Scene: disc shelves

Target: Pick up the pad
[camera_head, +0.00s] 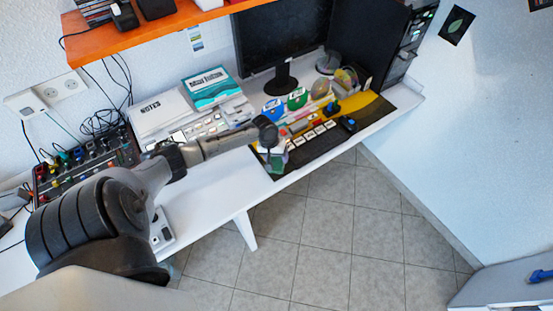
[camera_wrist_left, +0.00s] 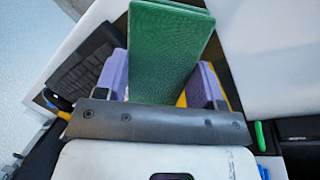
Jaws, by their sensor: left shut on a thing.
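The pad is a flat green, textured block (camera_wrist_left: 168,50) in the left wrist view. It stands out between the two purple-lined fingers of my left gripper (camera_wrist_left: 160,85), which is shut on it. In the head view my left gripper (camera_head: 271,155) is over the front left part of the dark and yellow desk mat (camera_head: 352,142). A small green patch of the pad (camera_head: 276,163) shows at its fingers there. I cannot tell whether the pad still touches the surface below. My right gripper is not in view.
A keyboard (camera_head: 312,138) and several colourful small items lie right of the gripper. A monitor (camera_head: 283,48) and black PC tower (camera_head: 370,45) stand behind. The white desk (camera_head: 215,185) is clear in front; an orange shelf (camera_head: 150,32) hangs above.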

